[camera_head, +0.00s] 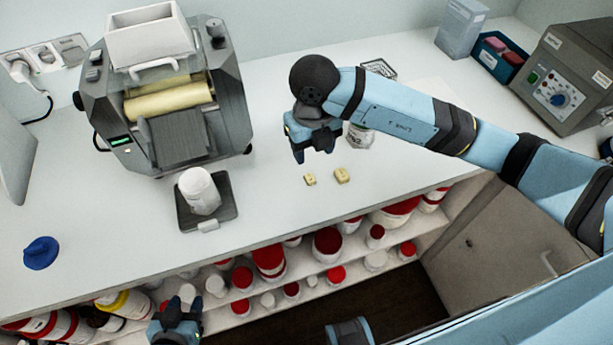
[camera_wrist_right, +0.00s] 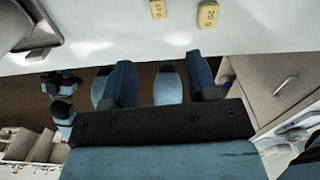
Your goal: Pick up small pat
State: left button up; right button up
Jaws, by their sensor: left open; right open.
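The small pat (camera_head: 310,180) is a pale yellow block lying flat on the white counter. A slightly larger yellow pat (camera_head: 342,175) lies just to its right. In the right wrist view, at the top edge, the small pat (camera_wrist_right: 158,9) has a mark like "10 g" and the larger pat (camera_wrist_right: 208,14) one like "20 g". My right gripper (camera_head: 315,153) is open and empty, above the counter and just behind the pats in the head view. My left gripper (camera_head: 185,304) is open and empty, low in front of the counter, away from the pats.
A grey roller mill (camera_head: 170,135) stands at the back left. A white jar (camera_head: 200,192) sits on a dark scale (camera_head: 236,211) in front of it. A blue object (camera_head: 41,253) lies far left. Shelves below hold several red-lidded jars.

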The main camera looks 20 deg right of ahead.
aim_at(312, 185)
notch_tip(312, 185, down, 11)
jog(key=shift+w+f+p, duration=0.1)
jog(key=shift+p, duration=0.55)
jog(key=shift+c, duration=0.2)
grip_shut()
